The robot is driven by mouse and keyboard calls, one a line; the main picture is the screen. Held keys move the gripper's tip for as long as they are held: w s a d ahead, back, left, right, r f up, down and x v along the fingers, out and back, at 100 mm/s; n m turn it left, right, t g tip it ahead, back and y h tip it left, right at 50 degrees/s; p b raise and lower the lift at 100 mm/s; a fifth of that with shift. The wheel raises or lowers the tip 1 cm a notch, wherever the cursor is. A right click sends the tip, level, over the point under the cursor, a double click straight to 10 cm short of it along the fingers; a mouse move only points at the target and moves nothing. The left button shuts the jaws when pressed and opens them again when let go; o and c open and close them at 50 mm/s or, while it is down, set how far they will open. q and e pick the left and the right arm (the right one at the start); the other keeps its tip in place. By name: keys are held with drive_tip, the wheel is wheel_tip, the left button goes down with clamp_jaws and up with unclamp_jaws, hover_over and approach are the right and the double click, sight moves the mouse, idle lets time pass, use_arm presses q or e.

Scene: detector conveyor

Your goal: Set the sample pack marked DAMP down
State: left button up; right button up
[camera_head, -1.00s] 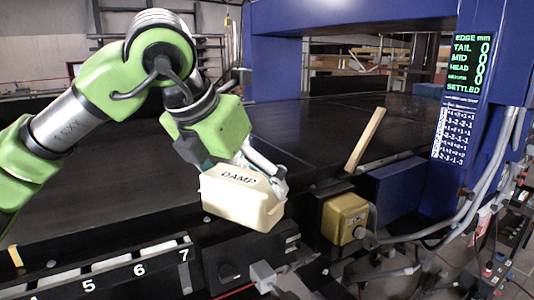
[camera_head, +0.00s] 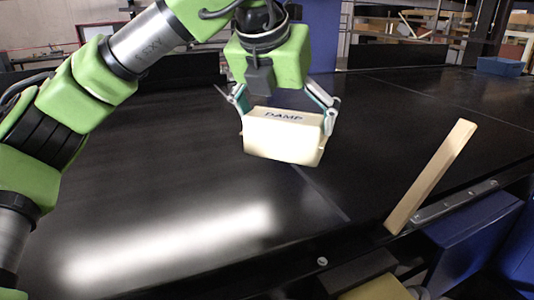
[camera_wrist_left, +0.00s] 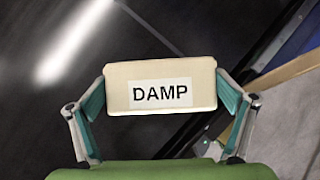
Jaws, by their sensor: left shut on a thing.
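The sample pack marked DAMP (camera_head: 283,140) is a cream box with its label on top. My left gripper (camera_head: 285,112) is shut on it, one finger on each short side. In the head view the pack appears above the black conveyor belt (camera_head: 130,180); whether it touches the belt I cannot tell. In the left wrist view the pack (camera_wrist_left: 160,72) sits level between the two fingers of my left gripper (camera_wrist_left: 160,90), and its label reads DAMP. My right gripper is not in view.
A pale wooden bar (camera_head: 430,180) slants at the belt's front edge, right of the pack. Blue housings (camera_head: 470,235) stand beyond that edge. A blue tray (camera_head: 500,66) lies far right. The belt left of the pack is clear.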

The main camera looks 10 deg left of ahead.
use_arm(q)
drive_tip(key=w+a+f+p, duration=0.2)
drive_tip(key=w+f, duration=0.1)
drive_tip(key=w+a+f+p, duration=0.2)
drive_tip(key=w+f+p, duration=0.1)
drive_tip(key=f, duration=0.1)
drive_tip(key=w+a+f+p, duration=0.2)
drive_tip(key=w+f+p, duration=0.1)
drive_tip(key=f, duration=0.1)
drive_tip(key=shift+w+a+f, duration=0.1)
drive_tip(key=shift+w+a, duration=0.2)
drive_tip(key=shift+w, duration=0.1)
drive_tip(key=shift+f, duration=0.4)
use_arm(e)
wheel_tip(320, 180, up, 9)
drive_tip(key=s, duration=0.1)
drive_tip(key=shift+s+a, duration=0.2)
use_arm(q)
drive_tip(key=o, duration=1.2)
drive_tip(key=shift+c, duration=0.2)
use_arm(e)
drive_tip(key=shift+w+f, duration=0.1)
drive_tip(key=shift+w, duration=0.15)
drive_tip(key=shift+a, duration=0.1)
